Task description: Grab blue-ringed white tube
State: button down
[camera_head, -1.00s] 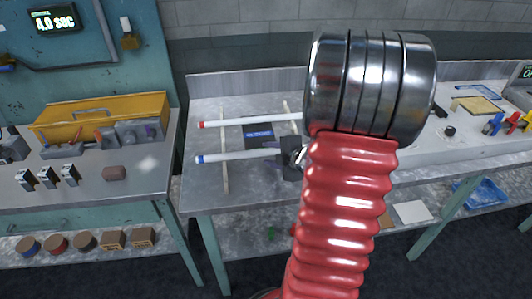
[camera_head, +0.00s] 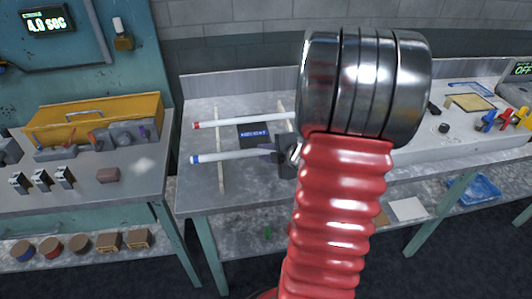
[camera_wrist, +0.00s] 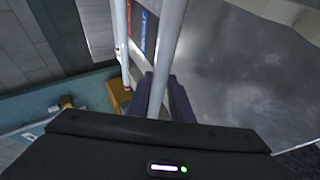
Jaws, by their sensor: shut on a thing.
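The blue-ringed white tube (camera_head: 228,156) lies across the grey bench, its blue ring at the left end. My gripper (camera_wrist: 166,88) is shut on a white tube (camera_wrist: 169,45), which runs up between its two fingers in the wrist view. In the head view my red arm and metal joint hide the tube's right end, and a dark part of my gripper shows beside it. The red-ringed white tube (camera_head: 240,122) lies behind, roughly parallel. Its red ring is at the left end.
A thin pale rail (camera_head: 220,170) runs under the tubes' left part, and another (camera_head: 284,112) lies further right. A dark blue-labelled plate (camera_head: 253,134) lies between them. A yellow toolbox (camera_head: 92,118) stands on the left bench. Coloured clamps (camera_head: 488,121) are at the far right.

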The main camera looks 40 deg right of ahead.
notch_tip(320, 180, up, 10)
jog(key=shift+f, duration=0.25)
dwell(0.6)
